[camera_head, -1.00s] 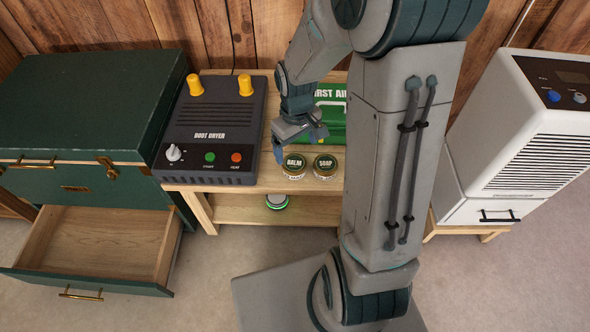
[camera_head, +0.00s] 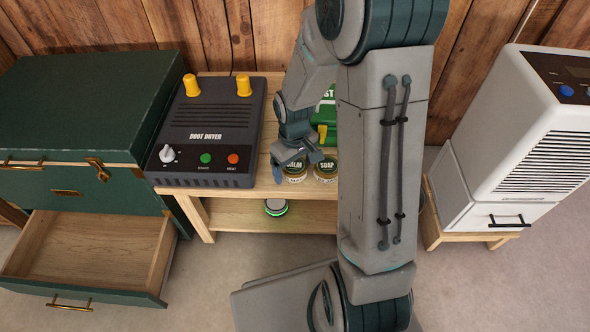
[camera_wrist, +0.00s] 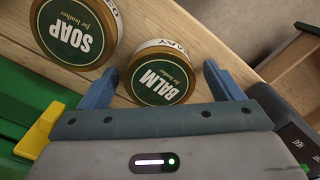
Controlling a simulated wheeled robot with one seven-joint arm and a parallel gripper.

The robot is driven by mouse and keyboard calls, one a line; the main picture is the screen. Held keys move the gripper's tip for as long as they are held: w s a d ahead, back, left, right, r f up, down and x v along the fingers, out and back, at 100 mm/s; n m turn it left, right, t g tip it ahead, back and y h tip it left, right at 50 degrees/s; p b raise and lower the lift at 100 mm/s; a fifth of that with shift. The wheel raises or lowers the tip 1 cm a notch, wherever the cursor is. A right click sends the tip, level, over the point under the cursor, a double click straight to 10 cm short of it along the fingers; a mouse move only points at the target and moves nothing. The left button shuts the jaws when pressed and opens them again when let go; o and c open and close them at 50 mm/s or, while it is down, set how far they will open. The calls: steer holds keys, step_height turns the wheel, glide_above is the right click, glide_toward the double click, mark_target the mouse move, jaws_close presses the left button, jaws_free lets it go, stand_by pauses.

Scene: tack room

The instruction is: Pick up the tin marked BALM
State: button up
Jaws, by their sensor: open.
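The BALM tin (camera_head: 294,172) is a round tin with a dark green lid and gold rim, standing near the front edge of the wooden bench. In the wrist view the BALM tin (camera_wrist: 160,78) sits between the two blue fingers of my gripper (camera_wrist: 165,90), which is open. I cannot tell whether a finger touches it. In the head view my gripper (camera_head: 292,160) hangs over the tin and partly covers it. The similar SOAP tin (camera_head: 326,170) stands just right of it; in the wrist view the SOAP tin (camera_wrist: 75,32) is close beside the left finger.
The boot dryer (camera_head: 208,132) stands on the bench (camera_head: 225,193) to the left. A green first aid box (camera_head: 328,112) is behind the tins, partly hidden by my arm. A round object (camera_head: 275,207) sits on the lower shelf. An open empty drawer (camera_head: 85,250) juts out at left.

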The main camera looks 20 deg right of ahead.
steer(key=c, duration=1.2)
steer(key=shift+r, duration=0.15)
